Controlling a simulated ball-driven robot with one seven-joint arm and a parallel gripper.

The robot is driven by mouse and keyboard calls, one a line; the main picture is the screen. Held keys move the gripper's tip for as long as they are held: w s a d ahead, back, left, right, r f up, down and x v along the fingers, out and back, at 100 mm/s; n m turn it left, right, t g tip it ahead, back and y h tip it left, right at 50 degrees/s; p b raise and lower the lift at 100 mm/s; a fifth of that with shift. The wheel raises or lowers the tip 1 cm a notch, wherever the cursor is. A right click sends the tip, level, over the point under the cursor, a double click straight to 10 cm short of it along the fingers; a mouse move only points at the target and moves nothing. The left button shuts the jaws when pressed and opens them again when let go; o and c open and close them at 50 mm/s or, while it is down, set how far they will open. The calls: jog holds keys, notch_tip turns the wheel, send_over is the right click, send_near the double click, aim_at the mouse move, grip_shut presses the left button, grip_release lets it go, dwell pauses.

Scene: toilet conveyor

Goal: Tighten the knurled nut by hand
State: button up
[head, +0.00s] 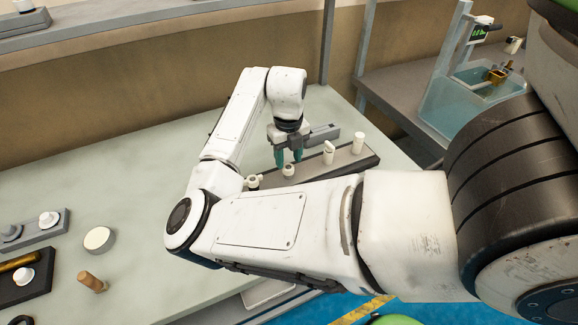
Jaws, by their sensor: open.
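My gripper (288,160) points down over a dark grey rail-like block (350,160) on the pale table. Its teal fingers are open. A small off-white knob-like part (289,170) sits on the block just below the fingertips; it may be the knurled nut, but it is too small to show knurling. I cannot tell whether the fingers touch it. Another small off-white fitting (254,181) is at the block's left end, partly hidden by my arm. Two off-white upright pieces, one with a slanted top (328,152) and one cylindrical (358,143), stand further right on the block.
A clear tank (470,95) stands at the right. The table's middle left is clear.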

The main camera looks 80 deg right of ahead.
jog(key=shift+r+n+p, duration=0.1)
jog(key=shift+n+p, duration=1.6)
jog(key=shift+n, duration=1.3)
jog(key=shift+n+p, duration=0.7)
jog(key=shift+n, duration=0.7)
jog(key=shift+n+p, duration=1.25)
jog(key=shift+n, duration=0.45)
jog(key=n, duration=1)
jog(key=shift+f, duration=0.25)
